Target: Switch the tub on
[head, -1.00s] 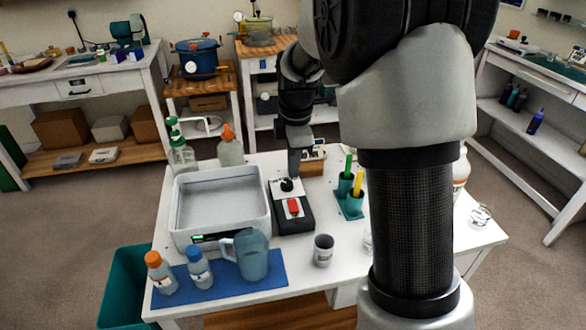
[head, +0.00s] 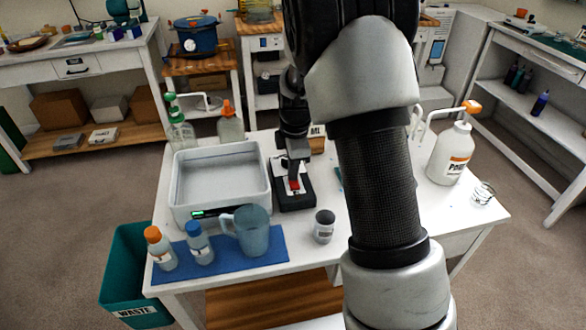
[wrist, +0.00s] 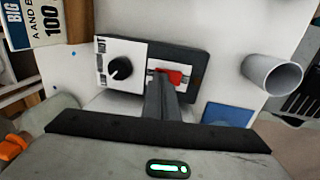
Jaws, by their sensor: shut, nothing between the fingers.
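The white tub (head: 220,150) stands at the left of the table, with a lit green display (head: 205,213) on its front. Beside it is a dark control box (head: 296,200) with a red switch (head: 294,186). The wrist view shows the red switch (wrist: 172,76) and a black knob (wrist: 121,68) on a white plate. My gripper (head: 294,176) is shut and empty, pointing down at the switch. In the wrist view its fingertips (wrist: 158,84) overlap the switch's near left part. I cannot tell whether they touch it or which way the switch is set.
A blue jug (head: 252,230) and two small bottles stand on the blue mat (head: 275,241) in front of the tub. A grey cup (head: 324,226) stands right of the mat. A white pump bottle (head: 452,150) is at the right. My arm hides part of the table.

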